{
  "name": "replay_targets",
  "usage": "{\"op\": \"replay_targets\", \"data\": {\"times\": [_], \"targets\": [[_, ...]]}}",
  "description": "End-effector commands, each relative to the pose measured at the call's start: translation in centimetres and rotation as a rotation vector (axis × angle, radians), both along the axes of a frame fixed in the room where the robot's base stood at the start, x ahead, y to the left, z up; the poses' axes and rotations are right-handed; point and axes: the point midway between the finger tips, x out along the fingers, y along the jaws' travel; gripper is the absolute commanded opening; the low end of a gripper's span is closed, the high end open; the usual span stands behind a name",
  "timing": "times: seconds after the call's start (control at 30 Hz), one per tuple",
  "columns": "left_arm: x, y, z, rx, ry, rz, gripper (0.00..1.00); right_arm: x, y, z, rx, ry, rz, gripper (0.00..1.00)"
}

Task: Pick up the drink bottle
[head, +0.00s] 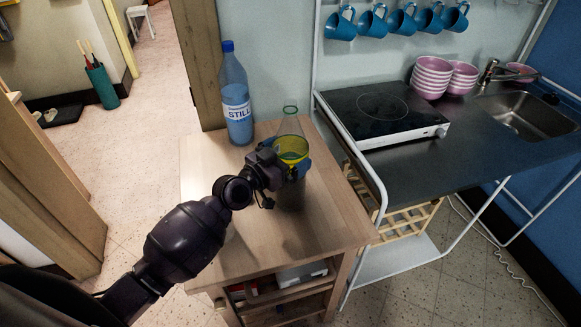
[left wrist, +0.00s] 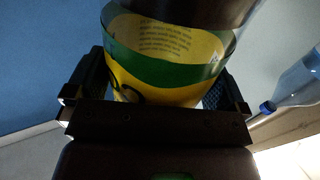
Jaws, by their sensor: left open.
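A clear drink bottle with a green and yellow label (head: 291,148) stands upright on the wooden cart top (head: 335,215). My left gripper (head: 291,168) is at the bottle's lower part, which it partly hides. In the left wrist view the bottle's label (left wrist: 165,75) fills the space between the two open fingers, one on each side. I cannot tell whether either finger touches it. A taller blue water bottle labelled STILL (head: 236,100) stands behind and to the left on the same cart; it also shows in the left wrist view (left wrist: 296,83). My right gripper is not in view.
A black hob (head: 380,108) on a dark counter adjoins the cart's right side. Pink bowls (head: 431,78), a sink (head: 530,115) and hanging blue mugs (head: 372,22) are farther right. The cart's front right top is clear.

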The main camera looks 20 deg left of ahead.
Motion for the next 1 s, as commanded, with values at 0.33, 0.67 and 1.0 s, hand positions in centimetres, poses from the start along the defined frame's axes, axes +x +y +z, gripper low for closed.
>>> {"op": "replay_targets", "data": {"times": [0.33,0.67,1.0], "targets": [[0.03,-0.04,-0.04,0.000,0.000,0.000,0.80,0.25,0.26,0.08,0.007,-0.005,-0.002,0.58],[0.02,-0.01,-0.05,0.001,0.000,0.000,0.30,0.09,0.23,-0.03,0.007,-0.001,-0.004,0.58],[0.06,-0.02,0.26,-0.001,-0.004,0.001,0.17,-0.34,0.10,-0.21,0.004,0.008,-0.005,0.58]]}}
